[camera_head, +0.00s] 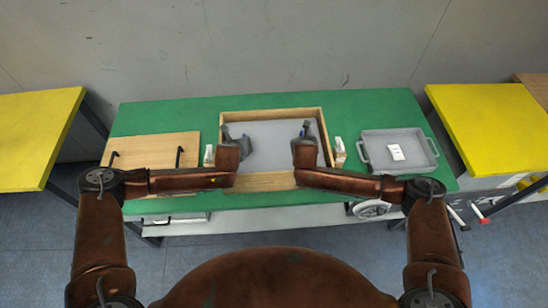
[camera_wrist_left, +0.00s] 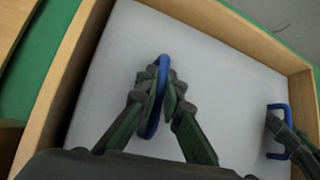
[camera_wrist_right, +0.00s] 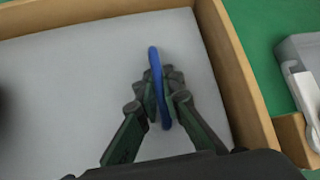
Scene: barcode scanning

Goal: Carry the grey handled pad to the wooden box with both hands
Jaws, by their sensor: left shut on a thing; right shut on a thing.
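The grey pad (camera_head: 275,132) lies flat within the walls of the wooden box (camera_head: 270,113) in the head view; whether it rests on the bottom I cannot tell. It has a blue handle near each side. My left gripper (camera_head: 230,135) is shut on the left handle, seen close in the left wrist view (camera_wrist_left: 160,85). My right gripper (camera_head: 305,130) is shut on the right handle, seen close in the right wrist view (camera_wrist_right: 156,75). The pad fills most of the box, and the wooden walls (camera_wrist_right: 235,70) stand around it. My arms hide part of the box's front side.
The box stands on a green table (camera_head: 380,105). A wooden board with black handles (camera_head: 150,148) lies left, a grey tray (camera_head: 427,153) with a white label right. Small white-and-brown items (camera_head: 209,154) (camera_head: 340,150) flank the box. Yellow tables (camera_head: 490,120) stand at both sides.

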